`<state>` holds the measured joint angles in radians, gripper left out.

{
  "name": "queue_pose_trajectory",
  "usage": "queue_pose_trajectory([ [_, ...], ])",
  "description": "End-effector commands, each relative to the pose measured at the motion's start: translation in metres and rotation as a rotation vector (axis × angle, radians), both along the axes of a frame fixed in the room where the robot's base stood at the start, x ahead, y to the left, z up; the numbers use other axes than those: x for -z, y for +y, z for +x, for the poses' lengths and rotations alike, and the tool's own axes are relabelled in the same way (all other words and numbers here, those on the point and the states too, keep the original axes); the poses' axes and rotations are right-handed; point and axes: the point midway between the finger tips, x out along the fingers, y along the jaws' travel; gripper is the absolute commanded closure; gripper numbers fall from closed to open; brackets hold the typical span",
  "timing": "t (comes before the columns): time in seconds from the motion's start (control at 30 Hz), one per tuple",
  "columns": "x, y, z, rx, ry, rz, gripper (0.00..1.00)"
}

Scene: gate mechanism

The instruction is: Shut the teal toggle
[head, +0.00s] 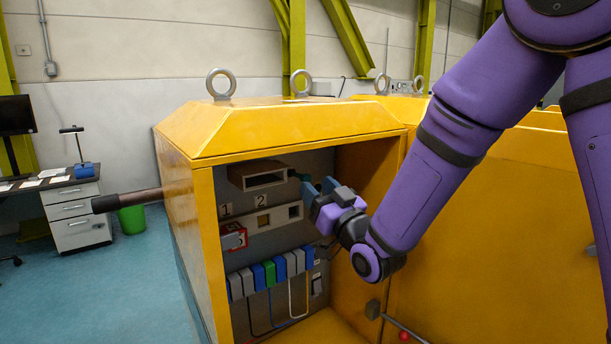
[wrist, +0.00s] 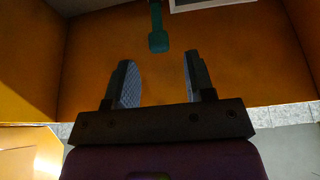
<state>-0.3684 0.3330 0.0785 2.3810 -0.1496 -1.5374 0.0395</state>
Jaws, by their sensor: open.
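The teal toggle (wrist: 157,38) shows at the top middle of the wrist view, a narrow lever with a wider end pointing toward my gripper. In the head view only a small green-teal bit (head: 303,177) shows beside my fingers, probably the same toggle. My gripper (head: 319,188) reaches into the open yellow cabinet at its upper right. In the wrist view my gripper (wrist: 158,68) is open and empty. The toggle's end lies ahead of the gap between the fingers, apart from them in the picture. The toggle's mount is out of view.
The yellow cabinet (head: 280,131) has side walls close around my arm. A dark-handled bar (head: 127,199) sticks out to the left.

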Motion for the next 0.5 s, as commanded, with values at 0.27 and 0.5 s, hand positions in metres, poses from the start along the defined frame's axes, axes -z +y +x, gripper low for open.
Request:
queue_pose_trajectory([
  [0.27, -0.015, 0.021, 0.031, -0.001, 0.000, 0.000, 0.51],
  [0.5, -0.020, 0.027, 0.040, 0.000, 0.002, -0.001, 0.51],
])
